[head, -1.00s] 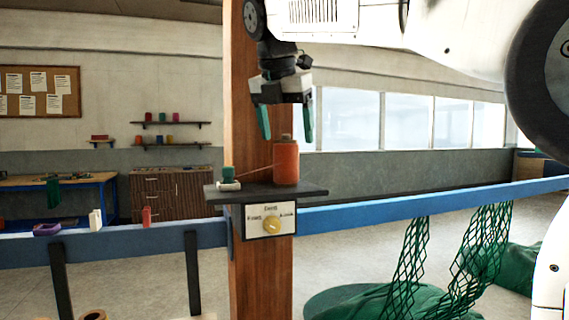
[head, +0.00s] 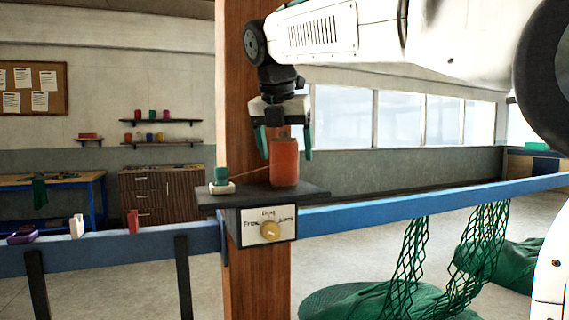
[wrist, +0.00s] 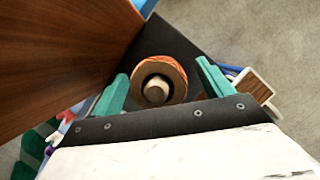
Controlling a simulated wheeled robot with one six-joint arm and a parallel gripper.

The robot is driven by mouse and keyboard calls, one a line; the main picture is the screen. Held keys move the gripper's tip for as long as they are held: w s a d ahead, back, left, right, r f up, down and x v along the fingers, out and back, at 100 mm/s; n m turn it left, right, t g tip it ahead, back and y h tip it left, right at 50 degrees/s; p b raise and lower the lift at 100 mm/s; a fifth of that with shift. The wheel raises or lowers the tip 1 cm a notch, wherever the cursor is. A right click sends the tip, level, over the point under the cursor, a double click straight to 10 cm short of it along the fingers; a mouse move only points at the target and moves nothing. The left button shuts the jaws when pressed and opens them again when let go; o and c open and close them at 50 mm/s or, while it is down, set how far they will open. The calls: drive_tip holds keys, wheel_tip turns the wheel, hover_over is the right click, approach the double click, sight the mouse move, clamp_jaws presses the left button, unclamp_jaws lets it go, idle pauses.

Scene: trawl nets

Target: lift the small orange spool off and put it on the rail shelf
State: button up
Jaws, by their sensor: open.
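The orange spool (head: 284,165) stands upright on a dark shelf (head: 262,196) fixed to the wooden post. In the wrist view the top of the spool (wrist: 160,66) shows a pale round core. My gripper (head: 285,155) is open, pointing down, with its green fingers on either side of the spool's upper part. In the wrist view the open fingers (wrist: 163,78) flank the spool, a gap showing at the right finger. A thin thread runs from the spool to a small green spool on a white base (head: 222,181) at the shelf's left end.
The wooden post (head: 240,120) stands close beside the gripper. A blue rail (head: 400,204) crosses the view, with small purple, white and red items on its left part. Green nets (head: 480,240) hang at right.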

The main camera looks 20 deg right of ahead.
drive_tip(key=shift+x, duration=0.9)
drive_tip(key=c, duration=1.1)
drive_tip(key=shift+r, duration=0.1)
wheel_tip(320, 180, up, 18)
drive_tip(key=shift+f, duration=0.1)
